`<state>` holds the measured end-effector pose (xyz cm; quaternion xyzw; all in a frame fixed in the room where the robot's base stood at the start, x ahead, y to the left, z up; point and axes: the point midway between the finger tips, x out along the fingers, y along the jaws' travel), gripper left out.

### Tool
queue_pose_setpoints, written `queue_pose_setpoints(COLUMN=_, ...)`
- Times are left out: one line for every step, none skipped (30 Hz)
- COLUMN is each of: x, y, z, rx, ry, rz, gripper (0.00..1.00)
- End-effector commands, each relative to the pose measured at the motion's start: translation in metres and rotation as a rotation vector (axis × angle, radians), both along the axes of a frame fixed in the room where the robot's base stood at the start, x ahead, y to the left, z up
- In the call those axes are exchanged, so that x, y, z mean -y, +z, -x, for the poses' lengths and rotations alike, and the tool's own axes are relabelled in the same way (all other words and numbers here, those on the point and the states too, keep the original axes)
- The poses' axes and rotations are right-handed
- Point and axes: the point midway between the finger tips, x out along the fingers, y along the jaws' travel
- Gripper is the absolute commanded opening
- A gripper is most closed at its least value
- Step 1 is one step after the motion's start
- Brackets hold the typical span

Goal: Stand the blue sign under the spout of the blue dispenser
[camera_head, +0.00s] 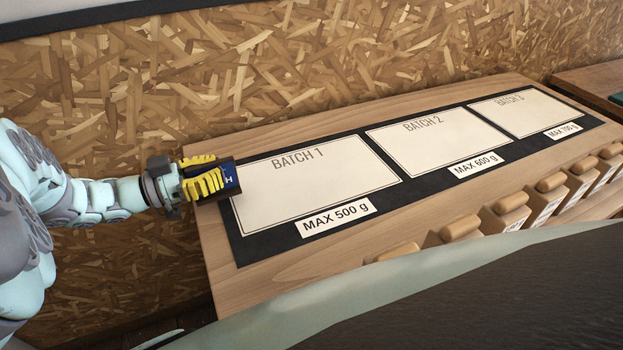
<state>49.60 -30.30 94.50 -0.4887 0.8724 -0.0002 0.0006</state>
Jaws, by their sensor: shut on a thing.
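My gripper (204,178), with yellow fingers, reaches in from the left and is shut on the blue sign (231,179). The sign is a small dark blue piece with a pale mark on its face and a dark upper surface. The fingers cover part of it. It is at the left end of the wooden counter, by the left edge of the BATCH 1 field. I cannot tell whether it touches the counter or is held above it. The blue dispenser and its spout are not in view.
A dark mat (411,182) on the wooden counter (290,262) bears three pale fields, BATCH 1 to BATCH 3, all bare. Several containers with wooden tops (462,229) line the counter's near edge. A chipboard wall (300,65) stands behind. Another wooden surface (590,80) is at far right.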

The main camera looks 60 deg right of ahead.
Motion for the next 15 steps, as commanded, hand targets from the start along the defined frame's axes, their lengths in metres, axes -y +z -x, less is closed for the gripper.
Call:
queue_pose_setpoints(x=0.001, y=-0.007, z=0.002, rx=-0.003, ry=-0.004, rz=0.002, gripper=0.0)
queue_pose_setpoints(x=0.001, y=-0.009, z=0.002, rx=-0.002, ry=-0.004, rz=0.003, gripper=0.0)
queue_pose_setpoints(x=0.002, y=-0.013, z=0.002, rx=0.001, ry=-0.004, rz=0.003, gripper=0.0)
queue_pose_setpoints(x=0.002, y=-0.015, z=0.002, rx=-0.002, ry=-0.004, rz=0.003, gripper=0.0)
queue_pose_setpoints(x=0.002, y=-0.018, z=0.002, rx=-0.002, ry=-0.005, rz=0.002, gripper=0.0)
queue_pose_setpoints(x=0.001, y=-0.02, z=0.002, rx=-0.002, ry=-0.005, rz=0.002, gripper=0.0)
queue_pose_setpoints(x=0.001, y=-0.022, z=0.002, rx=-0.001, ry=-0.005, rz=0.002, gripper=0.0)
queue_pose_setpoints(x=0.001, y=-0.023, z=0.002, rx=-0.001, ry=-0.005, rz=0.002, gripper=0.0)
queue_pose_setpoints(x=0.001, y=-0.023, z=0.002, rx=-0.001, ry=-0.005, rz=0.001, gripper=0.0)
queue_pose_setpoints(x=0.001, y=-0.023, z=0.002, rx=-0.001, ry=-0.005, rz=0.001, gripper=0.0)
queue_pose_setpoints(x=0.001, y=-0.023, z=0.002, rx=-0.001, ry=-0.005, rz=0.001, gripper=0.0)
queue_pose_setpoints(x=0.001, y=-0.023, z=0.002, rx=-0.001, ry=-0.005, rz=0.001, gripper=0.0)
queue_pose_setpoints(x=0.001, y=-0.023, z=0.002, rx=-0.001, ry=-0.005, rz=0.001, gripper=0.0)
queue_pose_setpoints(x=0.001, y=-0.023, z=0.002, rx=-0.001, ry=-0.005, rz=0.0, gripper=0.0)
queue_pose_setpoints(x=0.001, y=-0.023, z=0.002, rx=-0.001, ry=-0.005, rz=0.0, gripper=0.0)
